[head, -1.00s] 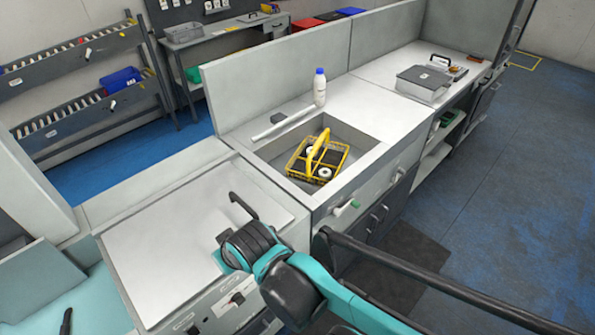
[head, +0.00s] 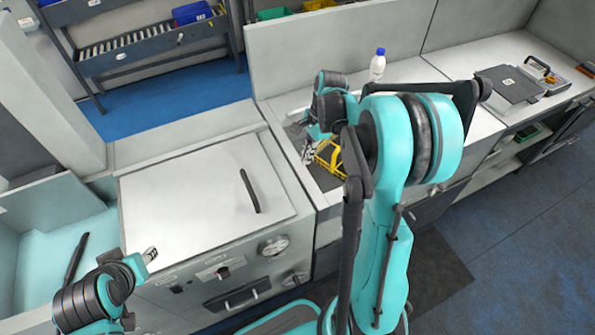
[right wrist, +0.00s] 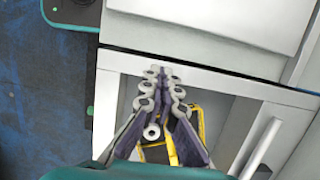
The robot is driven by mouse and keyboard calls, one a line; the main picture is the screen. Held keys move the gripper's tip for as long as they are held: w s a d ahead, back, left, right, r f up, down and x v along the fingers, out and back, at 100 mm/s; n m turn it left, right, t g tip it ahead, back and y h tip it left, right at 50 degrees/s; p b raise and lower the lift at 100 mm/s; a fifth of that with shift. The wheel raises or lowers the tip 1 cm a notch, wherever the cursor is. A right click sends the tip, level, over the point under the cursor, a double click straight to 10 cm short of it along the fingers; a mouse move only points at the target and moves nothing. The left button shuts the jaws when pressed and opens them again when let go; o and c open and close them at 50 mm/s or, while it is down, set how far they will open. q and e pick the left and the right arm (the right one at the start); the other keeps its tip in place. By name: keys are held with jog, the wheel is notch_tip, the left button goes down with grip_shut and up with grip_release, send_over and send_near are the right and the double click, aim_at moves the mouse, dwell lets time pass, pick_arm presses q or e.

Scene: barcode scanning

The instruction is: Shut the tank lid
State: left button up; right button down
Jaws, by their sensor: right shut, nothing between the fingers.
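The tank lid (head: 200,190) is a white panel with a black handle (head: 250,190), lying flat over the left unit in the head view. Its edge also shows at the top of the right wrist view (right wrist: 220,20). My right gripper (head: 307,143) is shut and empty, to the right of the lid, above the sink with the yellow basket (head: 328,158). In the right wrist view its fingers (right wrist: 160,75) meet at the tips over the basket (right wrist: 198,118). My left gripper (head: 150,254) is at the lower left, beside the unit's front; its jaw state is unclear.
A white bottle with a blue cap (head: 377,66) stands behind the sink. A grey box (head: 511,84) sits on the right counter. The unit's front carries a gauge (head: 274,246) and a black handle. My right arm hides part of the sink.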

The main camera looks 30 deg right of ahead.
aim_at(130, 246)
jog(key=b+x, duration=0.3)
jog(key=x, duration=0.7)
jog(key=a, duration=0.3)
jog(key=shift+a+r, duration=0.2)
jog(key=shift+r, duration=0.05)
jog(key=shift+w+a, duration=0.1)
jog(key=shift+a, duration=0.1)
jog(key=w+a, duration=0.1)
jog(key=a, duration=1.6)
jog(key=w+a, duration=0.1)
jog(key=a, duration=1.6)
jog(key=a+b, duration=0.1)
jog(key=a, duration=1.6)
jog(key=shift+w, duration=0.4)
